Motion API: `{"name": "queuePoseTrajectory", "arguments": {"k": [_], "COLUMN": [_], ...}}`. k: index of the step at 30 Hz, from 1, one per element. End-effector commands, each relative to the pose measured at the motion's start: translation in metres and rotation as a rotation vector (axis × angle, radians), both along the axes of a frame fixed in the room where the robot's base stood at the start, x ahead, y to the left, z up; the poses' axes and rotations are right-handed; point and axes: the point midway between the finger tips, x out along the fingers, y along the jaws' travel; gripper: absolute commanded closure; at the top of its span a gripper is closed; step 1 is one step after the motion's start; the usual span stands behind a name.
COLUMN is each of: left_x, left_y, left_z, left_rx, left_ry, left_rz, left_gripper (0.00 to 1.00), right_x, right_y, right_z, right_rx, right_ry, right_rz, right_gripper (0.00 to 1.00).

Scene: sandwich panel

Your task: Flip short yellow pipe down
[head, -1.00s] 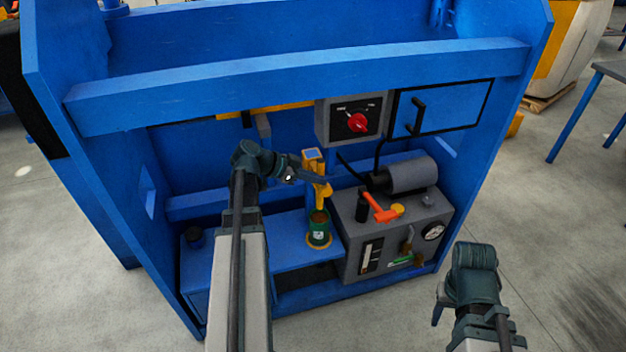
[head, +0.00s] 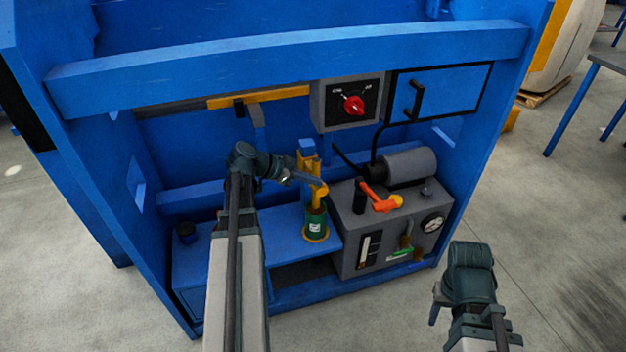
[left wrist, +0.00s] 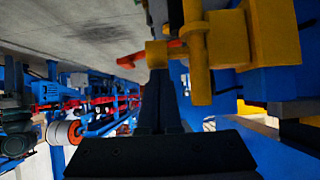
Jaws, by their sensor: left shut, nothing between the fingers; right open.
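A short yellow pipe (head: 318,192) stands upright at the workstation, its lower end over a green can (head: 315,228). It shows large and close in the left wrist view (left wrist: 195,55), with a yellow block and a stub at its side. My left gripper (head: 312,182) is shut and empty, beside the pipe's upper part. Its dark fingers (left wrist: 160,95) end close below the yellow stub in the left wrist view; I cannot tell whether they touch it. My right gripper (head: 437,302) is open and empty, off the front right of the workstation.
A grey machine box (head: 390,235) with a red-orange handle (head: 378,200) and a gauge stands right of the can. A grey panel with a red knob (head: 353,104) is above. A yellow and grey bar (head: 260,96) runs under the blue front beam (head: 280,62).

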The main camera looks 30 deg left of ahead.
Motion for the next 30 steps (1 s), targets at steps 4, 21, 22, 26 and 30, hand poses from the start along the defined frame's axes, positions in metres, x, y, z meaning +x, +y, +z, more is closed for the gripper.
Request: {"name": "queuePoseTrajectory", "arguments": {"k": [4,21,22,26,30], "left_x": [0.000,-0.001,-0.001,-0.001,-0.001], "left_y": [0.000,0.000,0.001,0.001,-0.001], "left_z": [-0.034,-0.084,-0.084,-0.084,-0.081], "left_rx": [0.001,0.003,0.004,0.003,0.003], "left_ry": [0.001,0.004,0.005,0.005,0.005], "left_rz": [0.000,0.000,0.000,-0.001,-0.001], "left_gripper": [1.00,1.00,1.00,1.00,1.00], "right_x": [0.000,0.001,0.001,0.001,0.001], "right_y": [-0.001,-0.001,-0.001,-0.001,-0.001], "right_z": [-0.034,-0.083,-0.083,-0.083,-0.079], "right_rx": [-0.004,-0.007,-0.007,-0.006,-0.007], "right_ry": [-0.001,-0.004,-0.004,-0.003,-0.004], "right_rz": [0.001,0.009,0.009,0.009,0.008], "right_gripper": [0.50,0.50,0.50,0.50,0.50]}}
